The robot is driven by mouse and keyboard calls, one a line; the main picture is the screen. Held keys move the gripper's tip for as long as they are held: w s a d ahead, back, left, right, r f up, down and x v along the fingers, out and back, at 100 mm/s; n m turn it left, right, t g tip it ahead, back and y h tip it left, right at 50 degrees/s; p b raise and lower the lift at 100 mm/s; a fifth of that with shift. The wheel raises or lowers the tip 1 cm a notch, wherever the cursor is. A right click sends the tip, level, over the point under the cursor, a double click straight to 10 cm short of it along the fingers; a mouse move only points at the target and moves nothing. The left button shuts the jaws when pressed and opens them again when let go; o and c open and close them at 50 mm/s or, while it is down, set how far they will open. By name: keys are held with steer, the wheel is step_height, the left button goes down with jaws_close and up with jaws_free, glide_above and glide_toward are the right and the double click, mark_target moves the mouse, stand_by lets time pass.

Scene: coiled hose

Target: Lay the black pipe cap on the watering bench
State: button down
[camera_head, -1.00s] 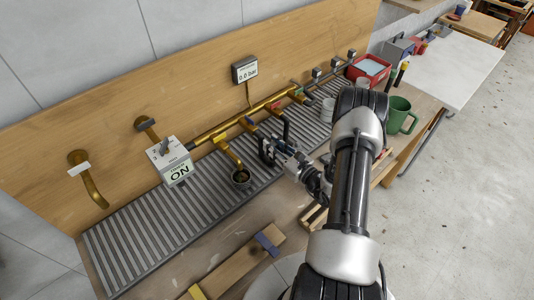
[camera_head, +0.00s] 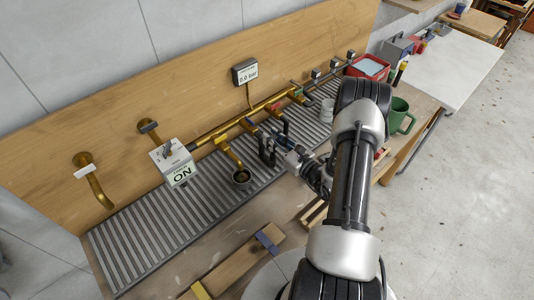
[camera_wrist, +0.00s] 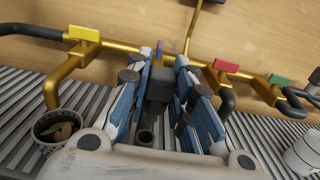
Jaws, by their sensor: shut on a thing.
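In the wrist view my gripper (camera_wrist: 165,85) is shut on a dark piece between its blue-grey fingers, which looks like the black pipe cap (camera_wrist: 158,90). In the head view my gripper (camera_head: 268,152) hangs over the slatted grate by the brass pipe, and the cap cannot be made out. The wrist view shows the blue-tagged pipe branch (camera_wrist: 160,52) right behind the cap; whether they touch I cannot tell. The watering bench (camera_head: 205,238) carries the grey grate (camera_head: 150,235), with bare brown wood in front of it.
A brass pipe (camera_head: 235,125) with coloured tags runs along the wooden back board. A dark cup (camera_head: 241,176) stands under the yellow-tagged outlet (camera_head: 222,142). A black hose (camera_wrist: 227,100) hangs right of my fingers. A plank (camera_head: 240,268), white control box (camera_head: 172,162) and green mug (camera_head: 400,115) stand around.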

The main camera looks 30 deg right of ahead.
steer(key=shift+r, duration=0.35)
stand_by(0.3)
